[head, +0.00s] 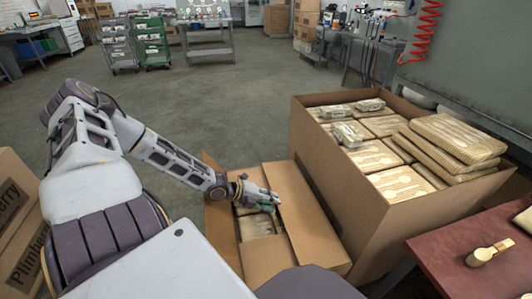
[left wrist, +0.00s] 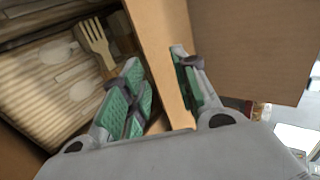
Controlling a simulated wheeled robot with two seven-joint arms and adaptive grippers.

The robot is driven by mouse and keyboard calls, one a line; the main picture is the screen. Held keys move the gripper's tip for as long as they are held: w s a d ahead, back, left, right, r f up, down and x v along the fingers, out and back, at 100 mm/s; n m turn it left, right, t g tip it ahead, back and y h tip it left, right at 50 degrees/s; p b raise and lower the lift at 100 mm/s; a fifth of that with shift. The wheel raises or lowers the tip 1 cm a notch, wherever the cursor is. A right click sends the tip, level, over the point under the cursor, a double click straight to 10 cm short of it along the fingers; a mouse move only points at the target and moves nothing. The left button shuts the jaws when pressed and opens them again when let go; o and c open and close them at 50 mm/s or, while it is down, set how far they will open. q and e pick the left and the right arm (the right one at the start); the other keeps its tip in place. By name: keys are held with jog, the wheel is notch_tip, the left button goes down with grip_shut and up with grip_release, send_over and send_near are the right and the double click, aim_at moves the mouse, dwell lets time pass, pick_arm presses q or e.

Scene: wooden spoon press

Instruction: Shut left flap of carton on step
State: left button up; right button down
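A brown carton (head: 262,262) stands low in the middle of the head view, its top partly open. Its left flap (head: 221,225) stands out on the left side, and a right flap (head: 308,215) slopes out on the right. Packs of wooden cutlery lie inside; a wooden fork (left wrist: 97,42) shows in the left wrist view. My left gripper (head: 264,199) is over the opening, near the right flap. In the left wrist view its green-padded fingers (left wrist: 158,82) are apart, with a cardboard edge (left wrist: 166,50) between them. Contact is unclear. My right gripper is out of view.
A large open carton (head: 365,215) full of packed wooden cutlery stands close on the right. A dark red table (head: 445,260) with a wooden piece (head: 489,253) is at the lower right. A printed carton (head: 22,230) is at the left edge.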

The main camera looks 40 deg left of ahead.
pick_arm(q)
jog(key=shift+v, duration=0.9)
